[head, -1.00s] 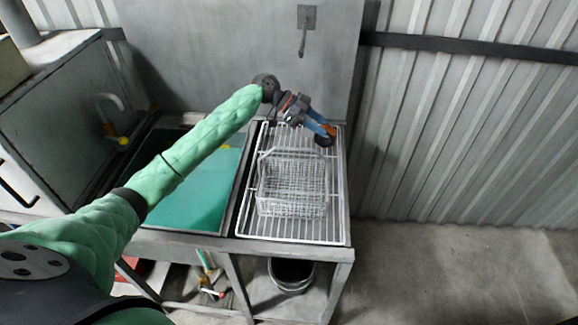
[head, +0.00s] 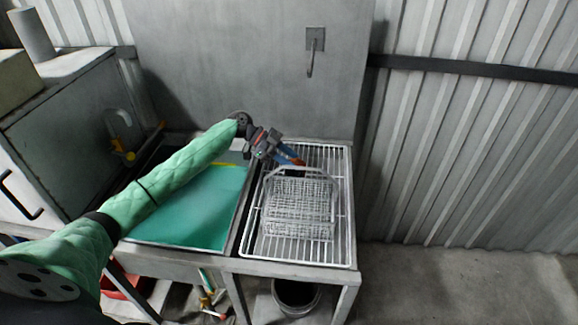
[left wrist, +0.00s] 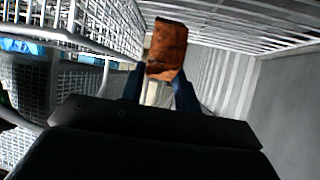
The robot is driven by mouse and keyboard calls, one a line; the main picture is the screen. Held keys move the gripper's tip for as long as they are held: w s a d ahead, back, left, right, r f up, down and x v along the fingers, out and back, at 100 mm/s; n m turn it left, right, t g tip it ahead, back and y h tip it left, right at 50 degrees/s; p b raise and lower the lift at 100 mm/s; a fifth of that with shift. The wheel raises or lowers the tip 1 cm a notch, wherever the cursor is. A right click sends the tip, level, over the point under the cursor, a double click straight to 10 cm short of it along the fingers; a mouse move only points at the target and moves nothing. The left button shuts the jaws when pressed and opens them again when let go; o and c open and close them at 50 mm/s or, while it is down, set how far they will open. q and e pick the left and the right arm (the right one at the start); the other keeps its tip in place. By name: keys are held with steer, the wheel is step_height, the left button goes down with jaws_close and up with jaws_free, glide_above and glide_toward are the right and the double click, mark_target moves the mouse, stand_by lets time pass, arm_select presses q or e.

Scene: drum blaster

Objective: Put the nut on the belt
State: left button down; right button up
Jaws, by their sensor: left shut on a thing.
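My left gripper (head: 290,157) has blue fingers and is above the far end of the wire rack, behind the wire basket. It is shut on a rusty orange-brown block-like piece, which looks like the nut (left wrist: 167,48). The piece sits between the blue fingertips in the left wrist view. I cannot make out a belt in these frames. My right gripper is not in view.
The wire basket (head: 302,200) stands on the white wire rack (head: 335,250), and the basket's mesh (left wrist: 100,75) is close on the left in the left wrist view. A teal-filled basin (head: 190,215) lies left of the rack. A grey metal wall (head: 230,60) stands behind.

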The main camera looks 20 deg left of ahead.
arm_select(q)
steer(key=shift+f, duration=1.55)
steer(key=c, duration=1)
jaws_free()
